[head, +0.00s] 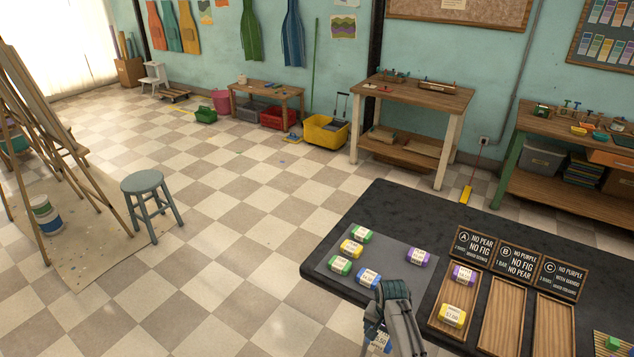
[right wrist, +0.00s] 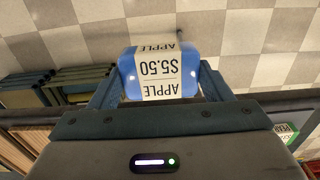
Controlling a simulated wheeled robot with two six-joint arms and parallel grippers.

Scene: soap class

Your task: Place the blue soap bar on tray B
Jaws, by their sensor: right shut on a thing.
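My right gripper (head: 384,326) is shut on a blue soap bar (head: 380,343) at the near edge of the dark table. In the right wrist view the blue soap bar (right wrist: 163,74) sits between both fingers, its white label reading APPLE $5.50. In the head view the gripper hides most of it. Tray B (head: 486,338), the middle wooden tray, is empty, to the right of my gripper. Its sign (head: 515,262) reads "No purple, no fig, no pear", partly small to read. Another blue bar (head: 368,278) lies on the grey mat. My left gripper is not in view.
Tray A (head: 437,304) holds a purple bar (head: 464,275) and a yellow bar (head: 452,315). Tray C (head: 554,325) is empty. The grey mat (head: 390,262) also bears green, yellow and purple bars. A green item (head: 613,343) lies at the right edge.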

